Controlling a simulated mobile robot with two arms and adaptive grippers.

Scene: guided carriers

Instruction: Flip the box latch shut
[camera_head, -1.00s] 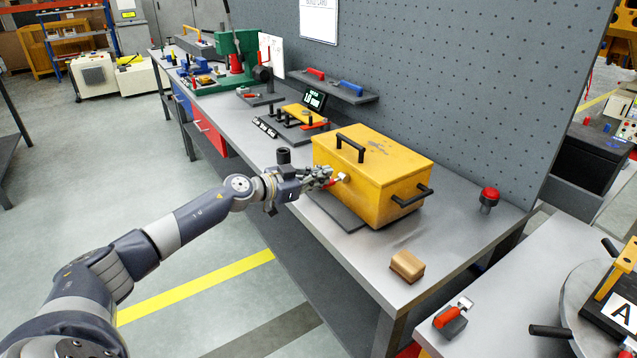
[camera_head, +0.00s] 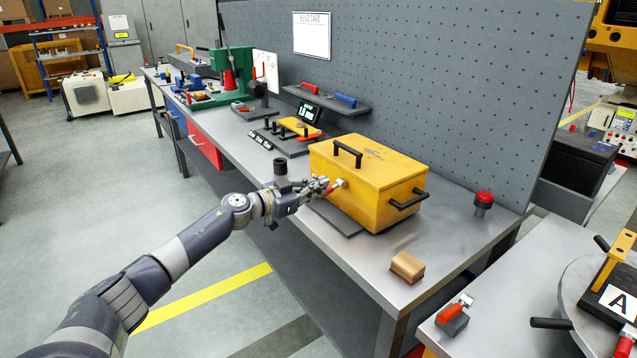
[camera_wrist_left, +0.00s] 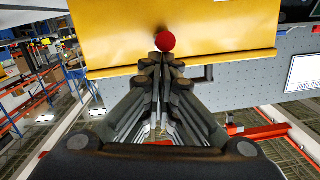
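The yellow box (camera_head: 372,190) with black handles stands on the grey workbench. Its latch (camera_head: 340,184), with a small pale plate and a red-tipped lever, is on the box's front face. The lever's red knob (camera_wrist_left: 166,42) shows in the left wrist view against the yellow face. My left gripper (camera_head: 325,187) reaches the latch from the left. In the left wrist view its fingers (camera_wrist_left: 165,68) are drawn together, with the tips right at the red knob. Whether they touch it is unclear. The fingers partly hide the latch. My right gripper is out of view.
A dark plate (camera_head: 332,218) lies beside the box's front. A wooden block (camera_head: 407,267) and a red button (camera_head: 483,203) stand to the right. A fixture with a display (camera_head: 308,113) stands behind, left of the box. The pegboard (camera_head: 400,80) closes off the back.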

